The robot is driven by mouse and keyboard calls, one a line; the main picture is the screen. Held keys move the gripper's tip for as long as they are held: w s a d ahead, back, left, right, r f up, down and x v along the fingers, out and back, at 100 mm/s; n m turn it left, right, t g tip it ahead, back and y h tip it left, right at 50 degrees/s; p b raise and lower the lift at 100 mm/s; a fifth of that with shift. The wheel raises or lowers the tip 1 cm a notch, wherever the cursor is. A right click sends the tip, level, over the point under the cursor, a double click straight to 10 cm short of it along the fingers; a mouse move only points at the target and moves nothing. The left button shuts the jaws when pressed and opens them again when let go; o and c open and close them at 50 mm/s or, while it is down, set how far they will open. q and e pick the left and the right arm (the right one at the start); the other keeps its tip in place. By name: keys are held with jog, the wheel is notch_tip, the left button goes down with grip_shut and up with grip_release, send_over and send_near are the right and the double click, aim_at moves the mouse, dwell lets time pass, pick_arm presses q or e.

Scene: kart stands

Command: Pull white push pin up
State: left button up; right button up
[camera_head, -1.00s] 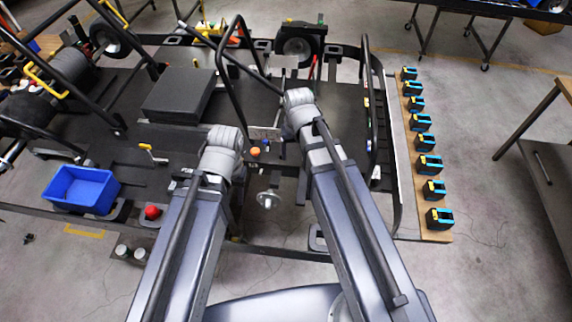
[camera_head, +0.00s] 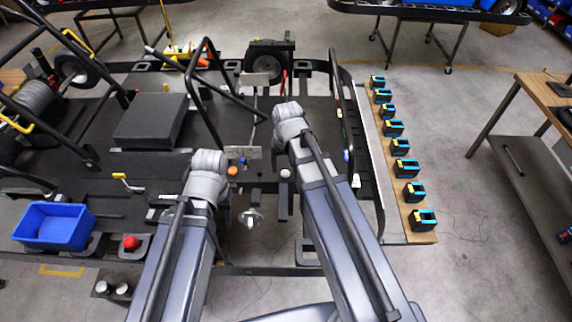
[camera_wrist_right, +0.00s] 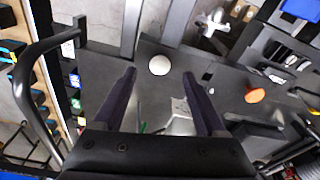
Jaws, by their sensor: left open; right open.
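The white push pin (camera_head: 285,173) shows as a small round white knob on the dark kart frame, just left of my right forearm in the head view. In the right wrist view the white push pin (camera_wrist_right: 160,65) has its round top between the tips of my right gripper (camera_wrist_right: 159,74) in the picture. The fingers are apart and nothing is gripped; the height gap to the knob cannot be told. In the head view my right gripper is hidden by its own arm. My left arm reaches in from the left, its gripper hidden too.
An orange knob (camera_head: 233,171) is left of the white pin. A red knob (camera_head: 131,242) and a blue bin (camera_head: 55,226) are at the left. A black tube hoop (camera_head: 349,130) rises on the right, beside a board with several black-and-blue blocks (camera_head: 403,168).

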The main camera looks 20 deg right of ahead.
aim_at(285, 172)
pick_arm(q)
jog(key=shift+f+b, duration=1.35)
jog(key=shift+f, duration=0.5)
pick_arm(e)
jog(key=shift+w+f, duration=0.2)
jog(key=shift+f, duration=1.65)
grip_shut()
pick_arm(q)
jog(key=shift+r+p, duration=0.65)
pick_arm(e)
jog(key=shift+r, duration=0.65)
grip_release()
